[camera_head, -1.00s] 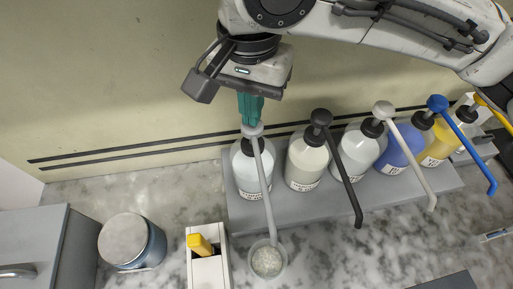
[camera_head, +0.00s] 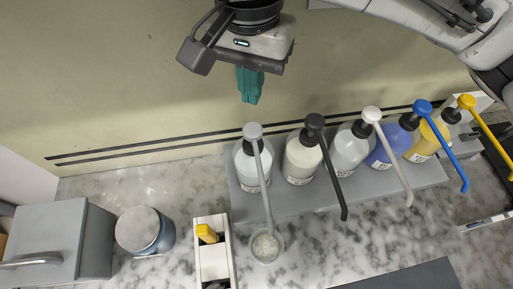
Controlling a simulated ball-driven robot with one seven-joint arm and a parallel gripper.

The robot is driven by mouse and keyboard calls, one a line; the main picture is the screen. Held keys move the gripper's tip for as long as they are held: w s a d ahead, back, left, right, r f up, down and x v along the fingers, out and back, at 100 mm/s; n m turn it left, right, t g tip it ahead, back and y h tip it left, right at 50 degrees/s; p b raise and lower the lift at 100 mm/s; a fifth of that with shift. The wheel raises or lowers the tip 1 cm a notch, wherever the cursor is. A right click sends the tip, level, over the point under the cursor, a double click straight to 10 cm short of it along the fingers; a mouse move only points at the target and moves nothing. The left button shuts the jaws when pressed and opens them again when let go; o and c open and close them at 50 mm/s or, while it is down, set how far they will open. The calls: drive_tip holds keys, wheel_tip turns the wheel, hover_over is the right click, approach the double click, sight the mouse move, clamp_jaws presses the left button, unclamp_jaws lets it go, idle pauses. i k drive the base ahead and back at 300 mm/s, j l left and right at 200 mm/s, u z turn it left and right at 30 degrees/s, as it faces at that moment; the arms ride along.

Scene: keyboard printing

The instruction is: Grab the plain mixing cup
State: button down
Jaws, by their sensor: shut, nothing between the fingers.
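A small translucent mixing cup (camera_head: 266,247) with whitish grainy contents stands on the marble counter. It sits under the spout end of the grey pump (camera_head: 254,131) of the leftmost bottle (camera_head: 252,166). I cannot see any marking on the cup. My gripper (camera_head: 250,100) has teal fingers and is shut and empty. It points down in the air above the leftmost pump head, apart from it, and is well away from the cup.
Several pump bottles with black, white, blue and yellow nozzles stand on a grey riser (camera_head: 330,200). A lidded round canister (camera_head: 144,231) and a white holder (camera_head: 212,262) with a yellow-topped item stand to the left. A grey drawer box (camera_head: 62,240) is farther left. Some counter is clear.

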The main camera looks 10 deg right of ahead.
sight(265, 249)
drive_tip(key=k, duration=1.5)
